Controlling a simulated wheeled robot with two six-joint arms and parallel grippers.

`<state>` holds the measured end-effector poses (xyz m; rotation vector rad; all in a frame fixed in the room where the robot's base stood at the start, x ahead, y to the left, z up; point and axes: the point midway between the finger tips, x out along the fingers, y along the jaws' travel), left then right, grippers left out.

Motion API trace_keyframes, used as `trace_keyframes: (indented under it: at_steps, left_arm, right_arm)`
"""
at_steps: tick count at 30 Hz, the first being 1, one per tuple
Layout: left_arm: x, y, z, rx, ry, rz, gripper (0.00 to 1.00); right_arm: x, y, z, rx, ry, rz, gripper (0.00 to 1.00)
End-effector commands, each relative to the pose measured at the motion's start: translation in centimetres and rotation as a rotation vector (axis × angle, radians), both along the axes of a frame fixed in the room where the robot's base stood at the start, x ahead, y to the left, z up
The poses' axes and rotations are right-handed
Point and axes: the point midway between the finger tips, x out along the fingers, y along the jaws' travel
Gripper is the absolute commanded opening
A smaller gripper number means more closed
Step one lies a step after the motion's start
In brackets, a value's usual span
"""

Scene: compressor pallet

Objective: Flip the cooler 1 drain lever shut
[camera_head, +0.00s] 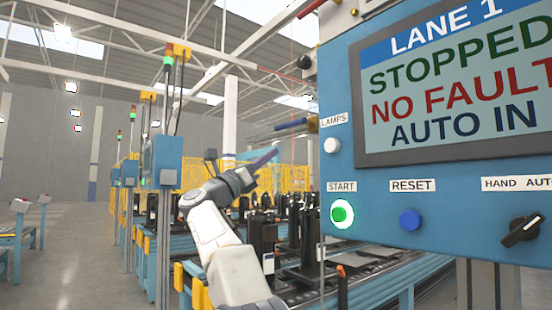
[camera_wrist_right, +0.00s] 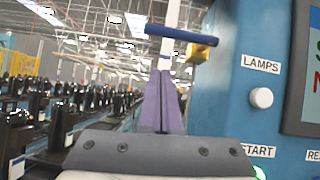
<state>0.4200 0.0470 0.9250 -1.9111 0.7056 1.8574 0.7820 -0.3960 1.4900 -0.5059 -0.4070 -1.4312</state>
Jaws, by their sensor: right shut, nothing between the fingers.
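A lever with a blue handle (camera_head: 290,124) and a yellow valve body (camera_head: 312,123) sticks out leftward from the side of the blue panel. In the right wrist view the blue handle (camera_wrist_right: 180,33) lies nearly level above the fingertips, with the yellow body (camera_wrist_right: 201,52) under its right part. No cooler 1 label is readable on it. My right gripper (camera_head: 272,154) is shut and empty, pointing up and right, below and left of the handle. In the right wrist view its fingers (camera_wrist_right: 163,85) point up towards the handle; contact cannot be told. My left gripper is not in view.
The blue control panel (camera_head: 385,185) fills the right, with a lit green START button (camera_head: 342,213), a blue RESET button (camera_head: 410,220), a black selector (camera_head: 522,231) and a screen (camera_head: 455,80). A conveyor line with black compressors (camera_head: 264,235) runs behind my right arm.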

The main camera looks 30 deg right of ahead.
Motion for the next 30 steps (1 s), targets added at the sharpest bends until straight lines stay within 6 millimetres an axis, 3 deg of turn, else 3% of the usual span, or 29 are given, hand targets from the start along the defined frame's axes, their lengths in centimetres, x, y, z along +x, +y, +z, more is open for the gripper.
trace_keyframes:
  at_steps: [1, 3, 12, 30]
  left_arm:
    - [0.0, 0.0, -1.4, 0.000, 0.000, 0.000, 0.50]
    - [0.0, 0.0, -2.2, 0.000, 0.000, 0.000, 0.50]
    - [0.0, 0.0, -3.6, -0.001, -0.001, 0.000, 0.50]
    - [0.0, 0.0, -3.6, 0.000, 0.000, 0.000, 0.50]
  right_arm:
    - [-0.1, 1.2, -1.3, 0.000, -0.001, 0.004, 0.00]
    - [-0.2, 2.5, -2.1, -0.001, -0.002, 0.004, 0.00]
    - [-0.4, 5.8, -3.9, 0.000, -0.001, 0.001, 0.00]
    - [-0.5, 6.1, -4.0, -0.001, -0.001, -0.001, 0.00]
